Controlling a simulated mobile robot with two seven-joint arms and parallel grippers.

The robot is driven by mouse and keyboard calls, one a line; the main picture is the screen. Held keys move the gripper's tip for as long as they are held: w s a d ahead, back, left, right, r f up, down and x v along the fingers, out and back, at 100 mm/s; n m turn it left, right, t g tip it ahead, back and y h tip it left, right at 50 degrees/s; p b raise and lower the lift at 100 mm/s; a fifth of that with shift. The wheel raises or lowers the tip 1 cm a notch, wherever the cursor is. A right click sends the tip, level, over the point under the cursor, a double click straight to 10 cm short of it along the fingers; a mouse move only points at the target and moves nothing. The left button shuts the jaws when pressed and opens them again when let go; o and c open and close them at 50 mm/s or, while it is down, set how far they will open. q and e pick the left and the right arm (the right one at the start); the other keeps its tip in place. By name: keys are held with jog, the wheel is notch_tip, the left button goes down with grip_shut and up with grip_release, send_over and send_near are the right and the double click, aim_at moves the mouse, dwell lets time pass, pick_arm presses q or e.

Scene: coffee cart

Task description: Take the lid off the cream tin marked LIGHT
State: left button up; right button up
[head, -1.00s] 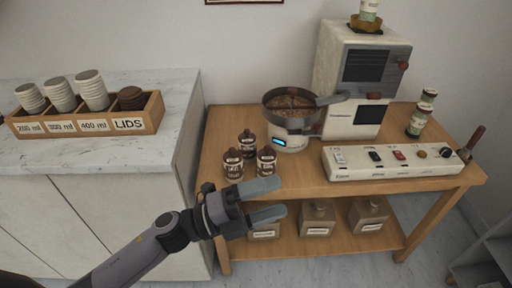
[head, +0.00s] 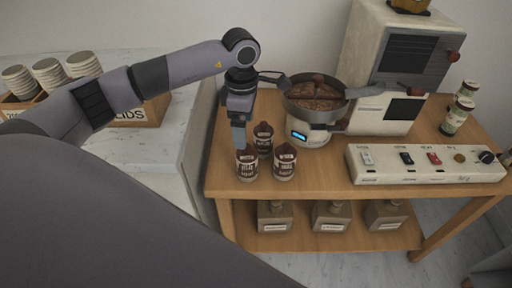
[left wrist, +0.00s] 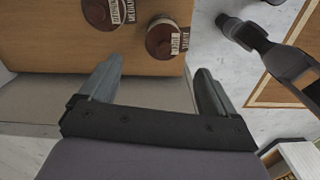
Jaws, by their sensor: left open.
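Three cream tins with dark brown lids stand grouped at the cart's left front: a front-left tin (head: 247,167), a front-right tin (head: 284,163) and a rear tin (head: 263,138). Their labels are too small to read surely, so I cannot tell which is marked LIGHT. My left gripper (head: 239,141) points down over the front-left tin, its fingertips close to the lid. In the left wrist view the gripper (left wrist: 155,84) is open and empty between its fingers. Two lids show beyond the fingers, one nearer (left wrist: 164,40) and one cut by the top edge (left wrist: 103,14).
A pan on a scale-like base (head: 310,136) stands right of the tins, with its handle reaching right. A white machine (head: 400,50) and a switch panel (head: 425,166) are farther right. The lids crate (head: 150,112) on the marble counter is partly behind my left arm.

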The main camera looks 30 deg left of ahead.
aim_at(247, 150)
pick_arm(q)
jog(key=f, duration=0.3)
jog(key=f+p, duration=0.1)
jog(key=f, duration=0.3)
jog(key=shift+s+d, duration=0.2)
jog(key=shift+r, duration=0.1)
jog(key=c, duration=1.1)
